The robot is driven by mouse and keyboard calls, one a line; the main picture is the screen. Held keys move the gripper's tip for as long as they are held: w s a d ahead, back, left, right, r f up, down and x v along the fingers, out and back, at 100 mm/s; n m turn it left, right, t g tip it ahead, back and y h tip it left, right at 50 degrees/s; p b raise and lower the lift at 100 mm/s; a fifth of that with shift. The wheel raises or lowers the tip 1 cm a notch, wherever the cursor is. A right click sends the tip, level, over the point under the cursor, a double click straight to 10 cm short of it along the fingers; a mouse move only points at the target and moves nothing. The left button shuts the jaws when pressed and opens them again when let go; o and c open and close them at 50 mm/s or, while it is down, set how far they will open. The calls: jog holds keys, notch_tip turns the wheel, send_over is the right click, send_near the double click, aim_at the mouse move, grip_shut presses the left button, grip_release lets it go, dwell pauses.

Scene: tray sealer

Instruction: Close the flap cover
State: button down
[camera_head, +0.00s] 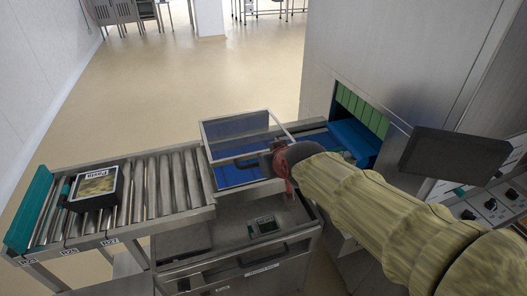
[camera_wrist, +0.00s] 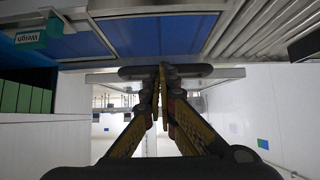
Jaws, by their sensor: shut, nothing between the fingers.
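The flap cover (camera_head: 234,127) is a clear panel in a pale metal frame. In the head view it stands tilted up above a blue conveyor belt, left of my gripper. A dark handle bar (camera_head: 243,163) shows near its lower edge. My gripper (camera_wrist: 162,72) is shut and empty; its fingers converge in the wrist view. A dark bar (camera_wrist: 195,71), seemingly the same handle, lies across the view at the fingertips. I cannot tell whether they touch. In the head view my arm and gripper body hide the fingertips and part of the cover's right side.
A roller conveyor (camera_head: 150,195) at left carries a black pasta tray (camera_head: 95,188). A control housing (camera_head: 225,240) stands in front. At right, a steel cabinet has an opening with green strips (camera_head: 362,108), and a dark panel (camera_head: 455,158) sticks out near my arm. Open floor lies behind.

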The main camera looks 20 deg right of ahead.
jog(key=shift+s+f+b, duration=0.2)
jog(key=shift+f+b, duration=0.55)
jog(key=shift+f, duration=0.9)
